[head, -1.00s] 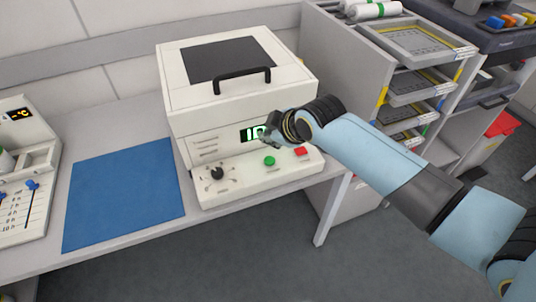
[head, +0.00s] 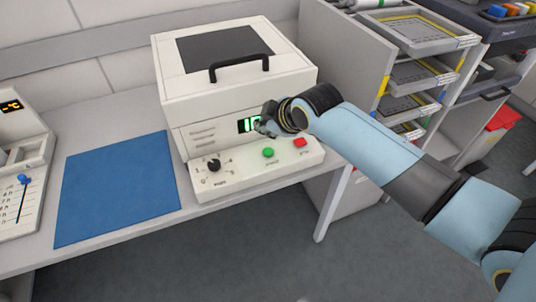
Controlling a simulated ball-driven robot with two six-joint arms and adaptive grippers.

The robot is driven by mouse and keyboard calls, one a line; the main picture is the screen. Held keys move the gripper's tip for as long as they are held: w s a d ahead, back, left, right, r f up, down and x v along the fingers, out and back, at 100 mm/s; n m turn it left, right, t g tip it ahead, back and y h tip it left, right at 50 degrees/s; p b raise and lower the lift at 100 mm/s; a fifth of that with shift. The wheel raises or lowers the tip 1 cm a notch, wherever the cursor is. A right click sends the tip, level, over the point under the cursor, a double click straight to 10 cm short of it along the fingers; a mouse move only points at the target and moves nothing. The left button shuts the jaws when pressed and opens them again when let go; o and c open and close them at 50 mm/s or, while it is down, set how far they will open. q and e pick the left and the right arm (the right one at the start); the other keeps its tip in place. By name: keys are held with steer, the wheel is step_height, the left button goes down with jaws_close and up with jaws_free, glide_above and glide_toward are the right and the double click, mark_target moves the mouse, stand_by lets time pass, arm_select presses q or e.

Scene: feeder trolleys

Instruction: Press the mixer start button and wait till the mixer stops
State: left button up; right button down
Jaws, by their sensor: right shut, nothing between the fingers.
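The mixer (head: 186,107) is a white box with its lid down, a dark top window and a black handle. Its lit green display (head: 247,125) is partly hidden behind my right gripper. The green button (head: 268,152), the red button (head: 300,142) and a black knob (head: 214,165) sit on the sloped front panel. My left gripper is not in view.
A blue mat (head: 118,188) lies on the bench left of the mixer. A white device with a blue slider (head: 23,180) stands at the left edge. A rack with grey trays (head: 415,75) stands to the right. A red bin (head: 503,119) is beyond it.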

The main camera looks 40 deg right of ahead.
steer(key=b, duration=0.4)
glide_above(266, 152)
step_height(266, 152, down, 4)
steer(key=shift+f, duration=1)
steer(key=shift+f, duration=0.45)
